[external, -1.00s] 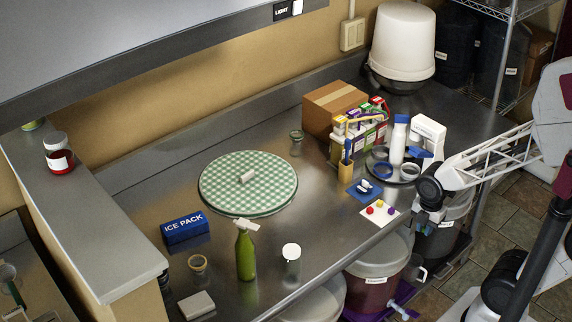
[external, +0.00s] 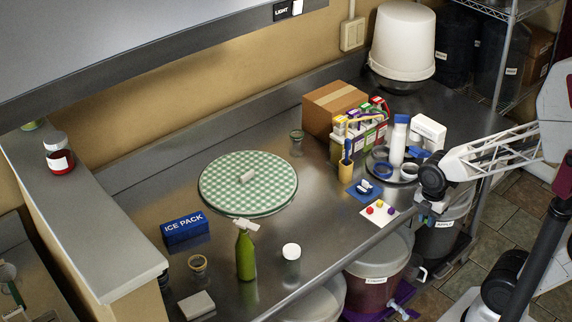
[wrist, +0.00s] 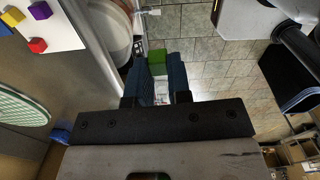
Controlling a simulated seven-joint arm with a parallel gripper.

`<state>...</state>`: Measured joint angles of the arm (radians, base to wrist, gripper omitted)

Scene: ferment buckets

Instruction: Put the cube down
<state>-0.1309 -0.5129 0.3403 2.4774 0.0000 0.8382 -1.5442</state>
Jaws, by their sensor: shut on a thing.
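My gripper (wrist: 158,70) is shut on a green cube (wrist: 157,56), which shows between the blue fingertips in the wrist view. In the external view my gripper (external: 427,209) hangs just off the front edge of the counter, right of the white card (external: 378,219). I cannot make out the green cube there. A red cube (external: 370,210), a yellow cube (external: 379,203) and a purple cube (external: 391,211) sit on the card. They also show at the upper left of the wrist view. Tiled floor lies below the held cube.
Lidded buckets (external: 378,262) stand below the counter edge near my gripper. A blue pad (external: 363,193), a round tray with a white bottle (external: 398,142) and a white device (external: 429,132) are close by. The checkered round mat (external: 225,190) lies farther left.

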